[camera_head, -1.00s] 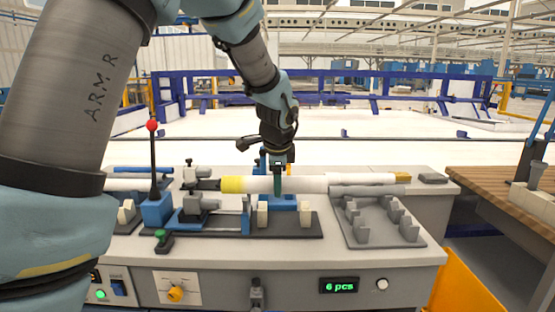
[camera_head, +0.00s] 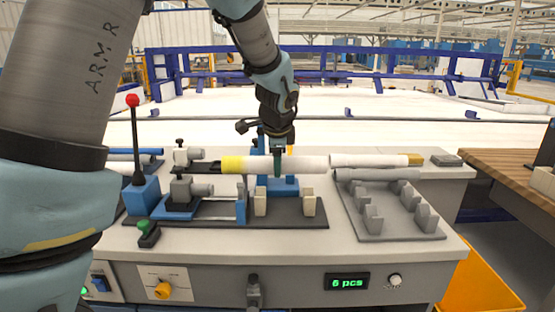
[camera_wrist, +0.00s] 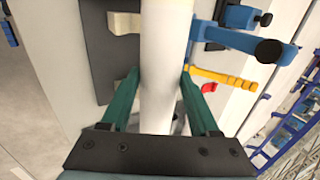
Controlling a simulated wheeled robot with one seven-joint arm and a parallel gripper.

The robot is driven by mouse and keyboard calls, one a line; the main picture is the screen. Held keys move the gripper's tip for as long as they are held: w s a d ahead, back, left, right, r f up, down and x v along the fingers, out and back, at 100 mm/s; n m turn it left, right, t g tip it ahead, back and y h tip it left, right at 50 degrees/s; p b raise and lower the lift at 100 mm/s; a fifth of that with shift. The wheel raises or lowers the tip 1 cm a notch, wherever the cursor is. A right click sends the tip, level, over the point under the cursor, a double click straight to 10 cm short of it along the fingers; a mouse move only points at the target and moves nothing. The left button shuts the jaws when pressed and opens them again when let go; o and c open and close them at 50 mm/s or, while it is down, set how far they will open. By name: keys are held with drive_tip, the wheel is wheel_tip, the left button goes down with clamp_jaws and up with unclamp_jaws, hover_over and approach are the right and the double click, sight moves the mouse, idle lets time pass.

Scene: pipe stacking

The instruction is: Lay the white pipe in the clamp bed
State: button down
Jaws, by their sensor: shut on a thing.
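My gripper (camera_head: 277,168) is shut on the white pipe (camera_head: 305,164), which has a yellow band at its left end. The pipe is level and appears to be held above the clamp bed (camera_head: 285,222), a dark plate with cream rests (camera_head: 260,202) at its front. From this angle I cannot tell the exact gap or depth. In the wrist view, the green fingers of my gripper (camera_wrist: 160,78) stand on both sides of the pipe (camera_wrist: 165,45). One cream rest (camera_wrist: 122,22) shows to its left there. The contact under the pipe is hidden.
Another white pipe (camera_head: 370,160) and a grey pipe (camera_head: 375,174) lie at the grey rack (camera_head: 385,232) on the right. A red-topped lever (camera_head: 135,140) and a blue clamp slide (camera_head: 185,205) stand to the left. A wooden bench (camera_head: 500,175) is beyond a gap on the right.

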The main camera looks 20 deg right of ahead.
drive_tip(key=shift+f+b, duration=2.4)
drive_tip(key=shift+f, duration=1.05)
drive_tip(key=shift+c, duration=0.2)
unclamp_jaws()
drive_tip(key=v, duration=1.1)
drive_tip(key=w+a+f+n+g+y+p, duration=0.1)
drive_tip(key=a+f+n+p, duration=0.1)
drive_tip(key=a+n, duration=0.6)
drive_tip(key=a+f+n+g+y+p, duration=0.1)
drive_tip(key=a+f+n+p, duration=0.15)
drive_tip(key=a, duration=1.05)
drive_tip(key=s+a+f+n+p, duration=0.1)
drive_tip(key=s+a+n, duration=0.2)
drive_tip(key=a+n, duration=0.2)
drive_tip(key=s+a+f+n+g+p, duration=0.1)
drive_tip(key=s+a+n, duration=0.2)
drive_tip(key=a+n, duration=0.3)
drive_tip(key=shift+s+a+g, duration=0.3)
drive_tip(key=shift+s+a, duration=0.05)
drive_tip(key=shift+a, duration=0.75)
